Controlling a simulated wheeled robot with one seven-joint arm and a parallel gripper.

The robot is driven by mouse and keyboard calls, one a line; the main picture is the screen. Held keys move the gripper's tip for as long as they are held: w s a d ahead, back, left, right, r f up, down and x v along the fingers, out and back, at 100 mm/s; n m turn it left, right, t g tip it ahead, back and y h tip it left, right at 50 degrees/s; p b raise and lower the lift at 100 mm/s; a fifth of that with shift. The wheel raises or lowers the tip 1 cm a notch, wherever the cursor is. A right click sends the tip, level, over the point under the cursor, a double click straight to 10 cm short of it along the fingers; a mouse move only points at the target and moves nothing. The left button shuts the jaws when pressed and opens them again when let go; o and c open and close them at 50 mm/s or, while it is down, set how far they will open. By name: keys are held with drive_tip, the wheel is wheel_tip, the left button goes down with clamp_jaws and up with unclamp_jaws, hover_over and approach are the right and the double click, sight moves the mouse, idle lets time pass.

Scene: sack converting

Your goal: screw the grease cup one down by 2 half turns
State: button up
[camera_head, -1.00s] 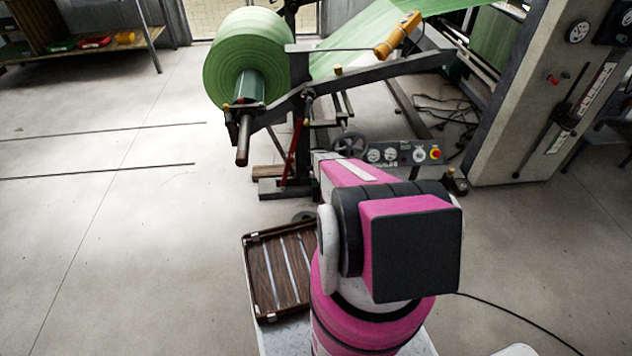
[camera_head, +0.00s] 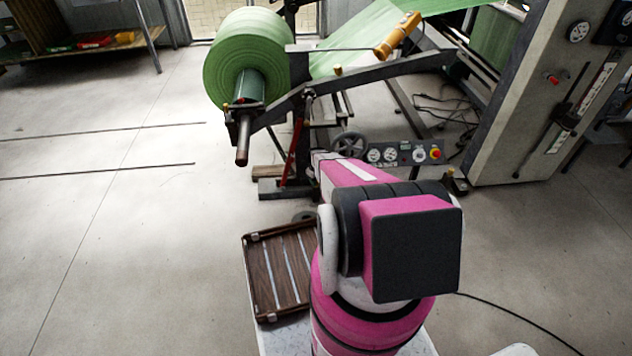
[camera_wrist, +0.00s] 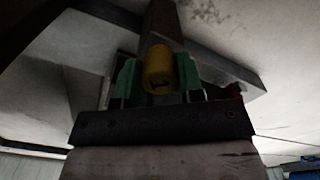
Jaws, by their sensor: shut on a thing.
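In the wrist view a yellow, rounded cup (camera_wrist: 159,68), which I take to be the grease cup, sits between the green fingers of my gripper (camera_wrist: 158,82). My gripper is shut on it. The picture is dark there, so its thread and seat are hidden. In the head view my pink and black arm hides my gripper and the cup it holds. Small brass-coloured caps show on the machine, one on the upper arm of the roll stand (camera_head: 337,71) and one low at the right end of the control panel (camera_head: 450,172).
A green roll (camera_head: 245,58) hangs on the stand, its shaft end (camera_head: 242,150) sticking out toward me. A control panel (camera_head: 405,153) with dials and a red button stands beyond my arm. A slatted wooden tray (camera_head: 277,268) lies left of my arm. Floor to the left is mostly clear.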

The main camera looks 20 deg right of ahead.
drive_tip(key=m, duration=0.4)
drive_tip(key=shift+m, duration=0.3)
drive_tip(key=m, duration=0.3)
drive_tip(key=shift+m, duration=0.3)
drive_tip(key=m, duration=1.2)
drive_tip(key=shift+m, duration=0.3)
drive_tip(key=m, duration=0.5)
drive_tip(key=shift+m, duration=0.4)
drive_tip(key=shift+m, duration=0.3)
drive_tip(key=o, duration=0.9)
